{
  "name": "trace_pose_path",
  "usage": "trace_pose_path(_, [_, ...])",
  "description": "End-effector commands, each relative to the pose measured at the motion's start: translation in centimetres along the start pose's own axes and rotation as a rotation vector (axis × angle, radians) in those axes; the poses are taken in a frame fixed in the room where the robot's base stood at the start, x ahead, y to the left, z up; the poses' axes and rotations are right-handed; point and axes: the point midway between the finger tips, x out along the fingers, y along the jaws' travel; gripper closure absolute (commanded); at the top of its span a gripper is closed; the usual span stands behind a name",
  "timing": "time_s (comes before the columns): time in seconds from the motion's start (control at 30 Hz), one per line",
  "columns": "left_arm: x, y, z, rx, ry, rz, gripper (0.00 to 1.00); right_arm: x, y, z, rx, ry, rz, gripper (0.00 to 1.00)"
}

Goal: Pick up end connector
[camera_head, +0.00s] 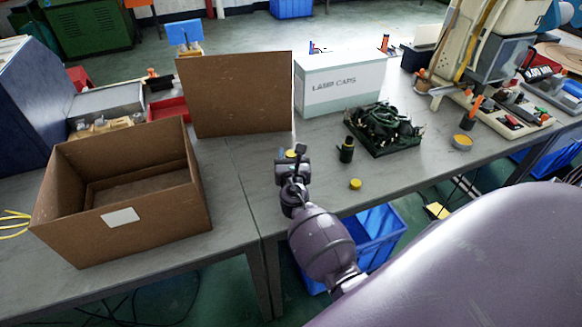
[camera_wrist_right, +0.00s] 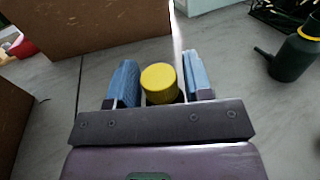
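My right gripper (camera_head: 291,160) is over the table near its front edge, pointing down. In the right wrist view its two blue finger pads (camera_wrist_right: 160,85) stand apart on either side of a round yellow-topped piece (camera_wrist_right: 159,82). A narrow gap shows at the right pad, and the piece's lower part is hidden. A dark green connector (camera_head: 346,151) with a yellow ring stands upright to the right of the gripper. It also shows in the right wrist view (camera_wrist_right: 294,57), with a side spout. I cannot tell which piece is the end connector. My left gripper is out of view.
An open brown box (camera_head: 155,232) stands on the left, with a brown panel (camera_head: 236,95) behind. A white lamp caps box (camera_head: 340,85) and a dark tray of green parts (camera_head: 385,128) are at the back. A small yellow cap (camera_head: 355,184) lies near the front edge.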

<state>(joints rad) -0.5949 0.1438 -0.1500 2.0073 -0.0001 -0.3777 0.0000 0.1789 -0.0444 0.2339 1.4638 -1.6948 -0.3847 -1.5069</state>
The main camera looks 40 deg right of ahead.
Motion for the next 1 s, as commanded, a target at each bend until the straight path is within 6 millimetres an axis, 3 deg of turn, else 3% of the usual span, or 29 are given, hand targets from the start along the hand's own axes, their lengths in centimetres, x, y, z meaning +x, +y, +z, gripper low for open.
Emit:
trace_pose_path(0.03, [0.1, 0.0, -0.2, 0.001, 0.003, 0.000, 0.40, 0.0, 0.0, 0.0, 0.000, 0.000, 0.000, 0.61])
trace_pose_path(0.23, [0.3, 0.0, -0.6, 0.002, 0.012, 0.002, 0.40, 0.0, 0.0, 0.0, 0.000, 0.000, 0.000, 0.92])
trace_pose_path(0.27, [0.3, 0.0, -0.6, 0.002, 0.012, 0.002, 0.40, 0.0, 0.0, 0.0, 0.000, 0.000, 0.000, 0.93])
trace_pose_path(0.67, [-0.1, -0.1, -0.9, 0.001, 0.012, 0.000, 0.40, 0.0, 0.0, 0.8, 0.002, -0.002, 0.000, 0.94])
trace_pose_path(0.87, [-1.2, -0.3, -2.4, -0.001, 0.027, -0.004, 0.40, 0.0, 0.0, 4.0, 0.005, -0.006, 0.000, 0.94])
trace_pose_path(1.0, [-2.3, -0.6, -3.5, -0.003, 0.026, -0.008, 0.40, 0.0, 0.1, 7.1, 0.007, -0.006, 0.000, 0.94])
